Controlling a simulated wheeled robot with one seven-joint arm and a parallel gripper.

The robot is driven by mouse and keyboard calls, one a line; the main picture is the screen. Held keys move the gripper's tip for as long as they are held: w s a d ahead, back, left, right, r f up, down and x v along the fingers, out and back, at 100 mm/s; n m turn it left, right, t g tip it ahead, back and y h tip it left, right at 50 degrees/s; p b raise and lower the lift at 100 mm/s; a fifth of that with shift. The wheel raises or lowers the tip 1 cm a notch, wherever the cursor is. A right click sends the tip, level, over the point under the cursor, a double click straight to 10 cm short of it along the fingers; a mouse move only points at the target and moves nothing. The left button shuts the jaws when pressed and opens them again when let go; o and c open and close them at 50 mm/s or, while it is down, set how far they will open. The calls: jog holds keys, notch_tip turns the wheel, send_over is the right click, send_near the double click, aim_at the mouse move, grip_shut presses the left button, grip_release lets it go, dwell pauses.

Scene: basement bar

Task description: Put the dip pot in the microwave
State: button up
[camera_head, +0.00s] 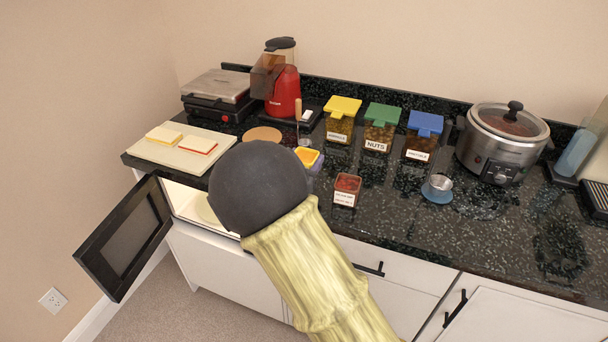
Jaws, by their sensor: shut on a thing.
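The microwave (184,195) is built in under the counter at the left. Its dark door (125,238) is swung open to the left, and its lit inside shows part of a pale round plate (205,211). A small square pot with yellow-orange filling (307,156) shows just right of my arm's dark round joint, which covers part of it. A red-topped small pot with a white label (345,189) stands on the counter farther right. I cannot tell which is the dip pot. My gripper is hidden behind my arm, which also covers the right part of the microwave opening.
On the black counter (470,235) stand a board with two slabs (181,148), a press grill (218,92), a red machine (284,92), lidded jars (380,126), a small metal cup (438,186) and a slow cooker (502,145).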

jog(key=shift+f, duration=2.3)
jog(key=shift+f, duration=0.2)
jog(key=o, duration=1.1)
jog(key=b+v, duration=0.1)
jog(key=v, duration=1.6)
jog(key=shift+a+r, duration=0.25)
jog(key=shift+a, duration=0.2)
